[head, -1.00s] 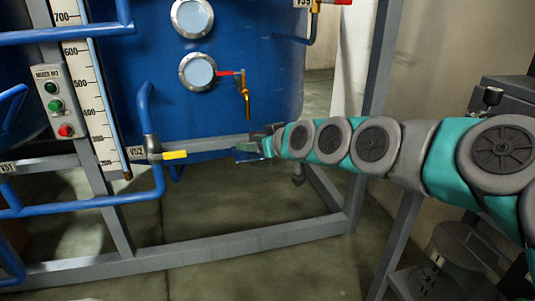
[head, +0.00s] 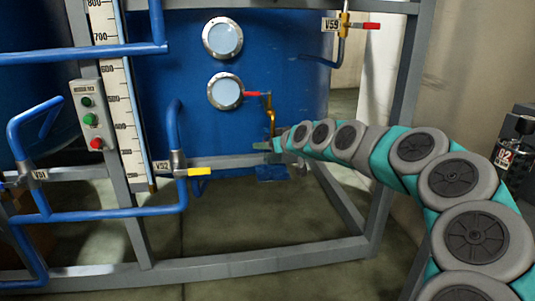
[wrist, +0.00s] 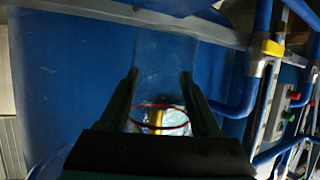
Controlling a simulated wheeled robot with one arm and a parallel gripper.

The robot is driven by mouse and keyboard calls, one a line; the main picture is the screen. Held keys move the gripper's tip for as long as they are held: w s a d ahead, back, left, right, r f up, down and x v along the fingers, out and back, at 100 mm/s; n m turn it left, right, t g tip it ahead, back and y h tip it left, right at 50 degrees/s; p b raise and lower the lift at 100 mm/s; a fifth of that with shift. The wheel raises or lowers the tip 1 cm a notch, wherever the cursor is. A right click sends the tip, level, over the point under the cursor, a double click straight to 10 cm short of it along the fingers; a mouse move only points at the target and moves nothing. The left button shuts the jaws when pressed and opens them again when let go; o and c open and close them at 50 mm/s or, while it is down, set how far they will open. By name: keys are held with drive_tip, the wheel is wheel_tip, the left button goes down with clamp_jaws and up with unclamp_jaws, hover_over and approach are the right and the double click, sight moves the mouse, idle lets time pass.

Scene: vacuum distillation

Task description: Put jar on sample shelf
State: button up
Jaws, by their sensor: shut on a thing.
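In the wrist view, my gripper (wrist: 160,78) has its two dark green fingers on either side of a clear glass jar (wrist: 164,92). A red ring and something yellow show at the jar's near end, low between the fingers. The gripper is shut on the jar. In the head view, my gripper (head: 271,147) is small and far out, in front of the lower part of the blue tank. The jar cannot be made out clearly there. I cannot identify a sample shelf in either view.
A large blue tank (head: 180,60) with two round windows stands ahead. A brass tap (head: 270,115) with a red handle is close to my gripper. Blue pipes with a yellow-handled valve (head: 195,171) are at left. A grey frame (head: 250,265) crosses low. Dark equipment (head: 515,150) stands at right.

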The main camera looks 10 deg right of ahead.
drive_tip(key=shift+w, duration=0.3)
drive_tip(key=shift+f, duration=1.75)
drive_tip(key=shift+f, duration=0.1)
drive_tip(key=shift+f+b, duration=0.15)
drive_tip(key=shift+b, duration=0.15)
drive_tip(key=o, duration=1.5)
drive_tip(key=shift+c, duration=0.2)
drive_tip(key=shift+r, duration=0.2)
drive_tip(key=shift+s+d+r+p, duration=0.1)
drive_tip(key=shift+s+r+p, duration=0.1)
drive_tip(key=shift+p, duration=0.1)
drive_tip(key=v, duration=1.1)
drive_tip(key=shift+s+b, duration=0.3)
drive_tip(key=shift+b, duration=0.05)
